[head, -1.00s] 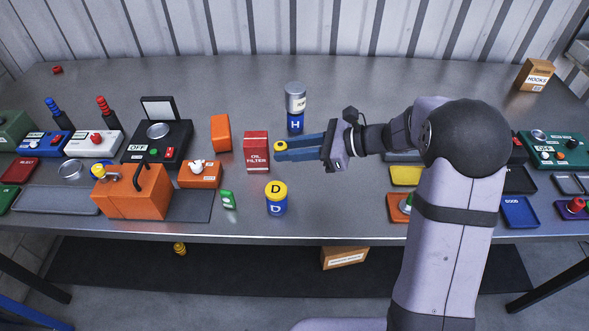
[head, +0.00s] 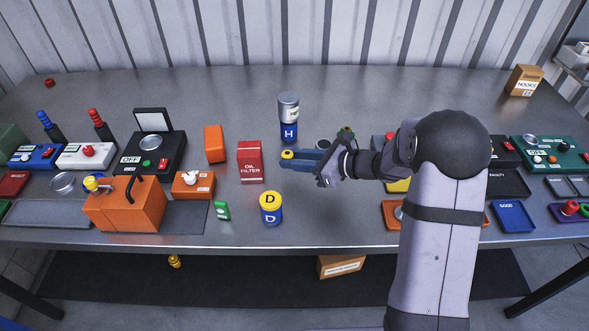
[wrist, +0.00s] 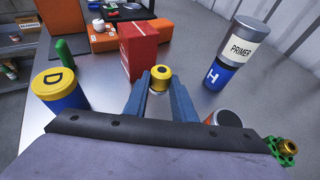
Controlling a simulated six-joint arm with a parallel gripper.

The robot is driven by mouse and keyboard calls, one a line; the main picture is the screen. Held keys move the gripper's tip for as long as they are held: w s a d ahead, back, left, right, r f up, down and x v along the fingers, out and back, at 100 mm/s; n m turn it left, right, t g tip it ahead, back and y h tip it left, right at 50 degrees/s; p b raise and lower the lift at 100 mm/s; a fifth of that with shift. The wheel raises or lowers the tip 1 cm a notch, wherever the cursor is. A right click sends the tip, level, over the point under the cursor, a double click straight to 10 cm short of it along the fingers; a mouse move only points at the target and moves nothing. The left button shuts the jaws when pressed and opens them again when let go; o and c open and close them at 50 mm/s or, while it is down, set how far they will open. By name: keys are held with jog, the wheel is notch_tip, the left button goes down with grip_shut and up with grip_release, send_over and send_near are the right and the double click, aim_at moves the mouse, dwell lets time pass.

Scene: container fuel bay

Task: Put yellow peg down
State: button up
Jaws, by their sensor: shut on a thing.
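The yellow peg (head: 287,154) is held between the fingertips of my gripper (head: 289,160), just right of the red oil filter box (head: 250,162). In the wrist view the yellow peg (wrist: 160,73) has a dark spot on top and sits between the two blue fingers of my gripper (wrist: 160,86). My gripper is shut on it. Bare table shows around it; whether the peg touches the table I cannot tell.
A blue can marked H (head: 289,132) with a grey primer can (head: 288,105) on top stands behind. A yellow and blue can marked D (head: 270,208) stands in front. A green item (head: 222,211) and orange boxes lie to the left.

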aim_at(295, 178)
jog(key=shift+f+p, duration=0.3)
jog(key=shift+f, duration=1.8)
jog(key=shift+f, duration=0.1)
jog(key=o, duration=1)
jog(key=shift+s+d+r, duration=0.15)
jog(key=shift+d+r, duration=0.15)
jog(key=shift+d, duration=0.2)
jog(key=b+v, duration=0.2)
jog(key=v, duration=0.9)
jog(key=shift+s, duration=0.1)
jog(key=shift+a, duration=0.15)
